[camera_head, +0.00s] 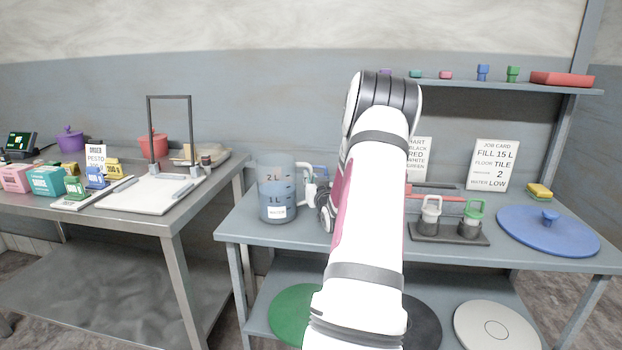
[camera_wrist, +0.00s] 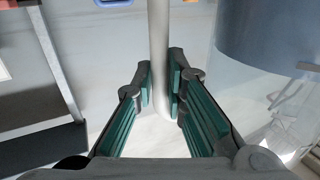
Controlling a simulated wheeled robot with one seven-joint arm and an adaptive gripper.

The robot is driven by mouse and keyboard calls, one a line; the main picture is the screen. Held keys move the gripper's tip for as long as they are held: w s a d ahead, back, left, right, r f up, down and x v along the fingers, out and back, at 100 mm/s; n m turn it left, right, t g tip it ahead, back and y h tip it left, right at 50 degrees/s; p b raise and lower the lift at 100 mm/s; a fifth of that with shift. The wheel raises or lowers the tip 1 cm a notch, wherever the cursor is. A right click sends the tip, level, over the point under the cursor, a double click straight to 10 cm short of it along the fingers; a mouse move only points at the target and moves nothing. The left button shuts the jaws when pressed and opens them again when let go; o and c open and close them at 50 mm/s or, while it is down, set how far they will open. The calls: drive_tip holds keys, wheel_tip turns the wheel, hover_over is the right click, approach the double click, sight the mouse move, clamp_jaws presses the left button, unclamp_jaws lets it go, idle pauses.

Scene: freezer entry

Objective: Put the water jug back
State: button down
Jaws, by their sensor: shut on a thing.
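The water jug (camera_head: 277,200) is a clear blue-tinted jug with level marks, a white label and a white handle. It is upright at the left end of the right table (camera_head: 238,222); I cannot tell whether its base touches the top. My gripper (camera_head: 322,197) is at its right side, partly hidden by my arm. In the wrist view, my gripper (camera_wrist: 160,82) is shut on the jug's white handle (camera_wrist: 158,30), with green pads on both sides. The jug's body (camera_wrist: 265,40) shows to the right there.
A dark holder (camera_head: 450,238) with two small handled pieces and a blue round lid (camera_head: 530,232) stand to the right. A job card (camera_head: 494,165) stands behind. The shelf below holds round discs (camera_head: 495,328). The left table bears a white board (camera_head: 150,195) with a frame and small boxes.

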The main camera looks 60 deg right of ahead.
drive_tip(key=shift+r, duration=0.1)
drive_tip(key=c, duration=1.6)
unclamp_jaws()
drive_tip(key=shift+f, duration=0.2)
drive_tip(key=shift+c, duration=0.2)
